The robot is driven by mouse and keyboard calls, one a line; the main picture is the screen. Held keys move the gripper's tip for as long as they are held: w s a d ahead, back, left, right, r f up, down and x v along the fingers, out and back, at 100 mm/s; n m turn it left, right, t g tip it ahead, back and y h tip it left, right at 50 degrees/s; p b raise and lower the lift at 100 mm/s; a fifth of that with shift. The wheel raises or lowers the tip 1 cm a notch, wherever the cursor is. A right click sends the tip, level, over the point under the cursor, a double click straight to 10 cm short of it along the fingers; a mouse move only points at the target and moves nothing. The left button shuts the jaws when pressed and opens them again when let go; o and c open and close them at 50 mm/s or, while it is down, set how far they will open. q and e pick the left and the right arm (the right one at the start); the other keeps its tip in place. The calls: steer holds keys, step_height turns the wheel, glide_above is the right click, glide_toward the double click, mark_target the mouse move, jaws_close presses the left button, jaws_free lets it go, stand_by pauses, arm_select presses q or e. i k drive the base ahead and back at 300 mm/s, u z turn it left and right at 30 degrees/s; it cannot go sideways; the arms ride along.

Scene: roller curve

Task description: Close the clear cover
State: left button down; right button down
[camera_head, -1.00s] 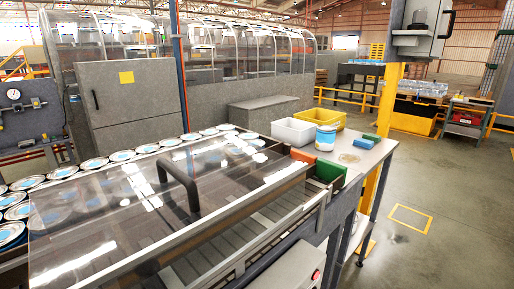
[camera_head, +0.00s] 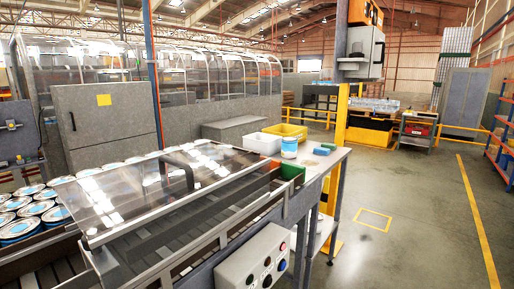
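The clear cover (camera_head: 137,197) is a transparent panel with a metal frame over the roller conveyor (camera_head: 185,232). It stands tilted, its near edge raised above the rollers, so a gap shows beneath it. A dark handle (camera_head: 176,172) is fixed on its top. Neither of my grippers is in view.
Several blue-lidded cans (camera_head: 30,209) stand on the left. A control box (camera_head: 255,262) with buttons is at the front. A side table (camera_head: 325,160) carries a blue can (camera_head: 289,147), a white bin (camera_head: 257,143) and a yellow bin (camera_head: 285,132). Floor to the right is clear.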

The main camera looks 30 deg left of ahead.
mark_target(192, 162)
steer(key=z, duration=0.35)
steer(key=i, duration=1.45)
steer(key=u, duration=0.5)
